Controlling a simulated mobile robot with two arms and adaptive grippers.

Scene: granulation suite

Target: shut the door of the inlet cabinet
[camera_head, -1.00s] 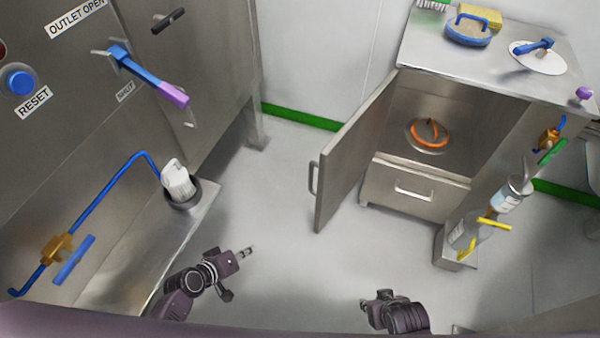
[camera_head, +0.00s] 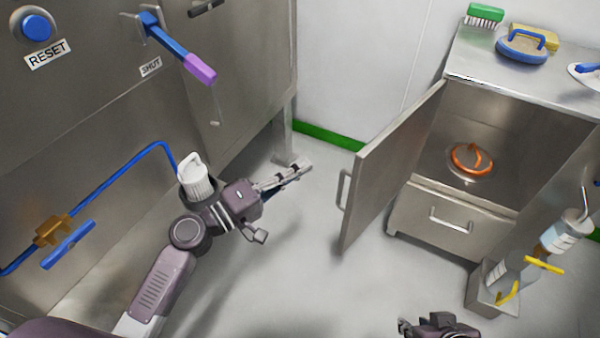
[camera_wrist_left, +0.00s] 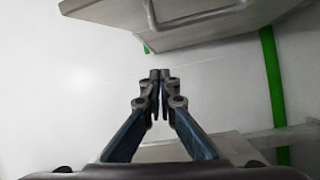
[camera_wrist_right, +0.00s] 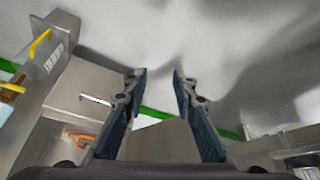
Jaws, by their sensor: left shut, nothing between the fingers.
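The steel cabinet (camera_head: 487,100) at the right of the head view has its door (camera_head: 392,165) standing wide open, swung out to the left. A bar handle (camera_head: 343,190) is on the door's outer face near its free edge. My left gripper (camera_head: 303,166) is shut and empty, to the left of the door and apart from it. Its closed fingertips show in the left wrist view (camera_wrist_left: 160,75). My right gripper (camera_head: 402,326) is low in the head view, below the cabinet. In the right wrist view its fingers (camera_wrist_right: 156,75) are apart with nothing between them.
An orange-handled round lid (camera_head: 471,160) lies inside the cabinet, above a closed drawer (camera_head: 450,215). A stand with bottles (camera_head: 495,290) is at right. A steel machine (camera_head: 90,120) with a blue pipe and white-capped container (camera_head: 197,178) is at left. Floor between is clear.

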